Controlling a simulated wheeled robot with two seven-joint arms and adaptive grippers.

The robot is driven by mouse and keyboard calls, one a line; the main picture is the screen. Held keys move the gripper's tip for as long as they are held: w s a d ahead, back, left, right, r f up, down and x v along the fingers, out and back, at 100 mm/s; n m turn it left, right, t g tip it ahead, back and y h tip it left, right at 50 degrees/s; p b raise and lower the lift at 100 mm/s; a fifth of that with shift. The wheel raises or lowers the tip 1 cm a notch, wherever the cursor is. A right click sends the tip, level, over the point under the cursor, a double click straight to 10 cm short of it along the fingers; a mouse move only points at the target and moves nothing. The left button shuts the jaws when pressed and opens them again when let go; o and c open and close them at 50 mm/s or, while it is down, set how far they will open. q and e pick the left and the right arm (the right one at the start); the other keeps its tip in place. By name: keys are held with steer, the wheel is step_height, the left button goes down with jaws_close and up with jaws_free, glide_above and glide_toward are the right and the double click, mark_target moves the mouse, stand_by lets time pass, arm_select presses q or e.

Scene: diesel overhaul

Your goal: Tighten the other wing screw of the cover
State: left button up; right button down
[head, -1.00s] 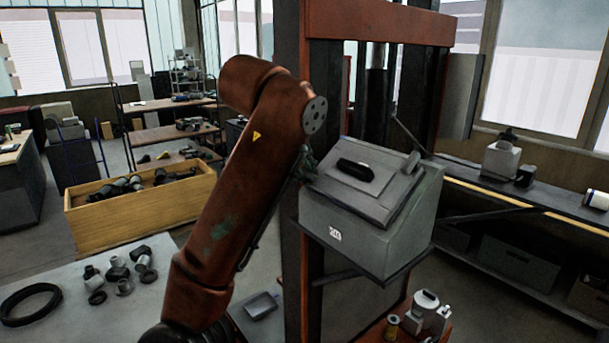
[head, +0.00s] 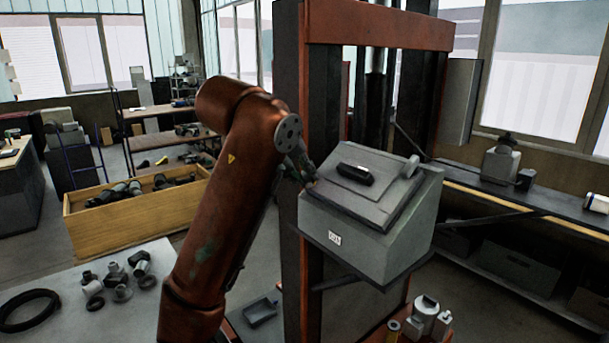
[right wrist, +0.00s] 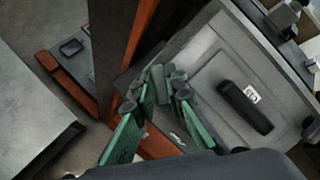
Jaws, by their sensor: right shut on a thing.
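The grey cover (head: 347,200) with a black handle (head: 354,174) lies sloped on top of a grey box (head: 350,245). My right gripper (head: 306,174) is at the cover's left edge, small and partly hidden by its own wrist. In the right wrist view, the green-padded fingers of my right gripper (right wrist: 162,98) are shut on a small grey piece (right wrist: 160,84) at the cover's edge, apparently a wing screw. The fingers hide part of it. A grey lug (head: 411,167) stands at the cover's right edge; I cannot tell if it is a wing screw. My left gripper is out of view.
The box is held in front of a red and black upright frame (head: 375,32). A bench (head: 480,182) runs along the right. A wooden crate (head: 130,230) of parts and a light table (head: 60,283) with several parts are at left.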

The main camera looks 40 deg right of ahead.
steer(key=m+g+h, duration=0.1)
steer(key=m, duration=0.3)
steer(key=shift+m+p, duration=0.4)
steer(key=m+h+p, duration=0.1)
steer(key=m, duration=0.2)
steer(key=shift+r+g, duration=0.1)
steer(key=shift+g, duration=0.3)
steer(key=shift+m+g+p, duration=0.3)
steer(key=shift+m+p, duration=0.25)
steer(key=shift+m, duration=0.35)
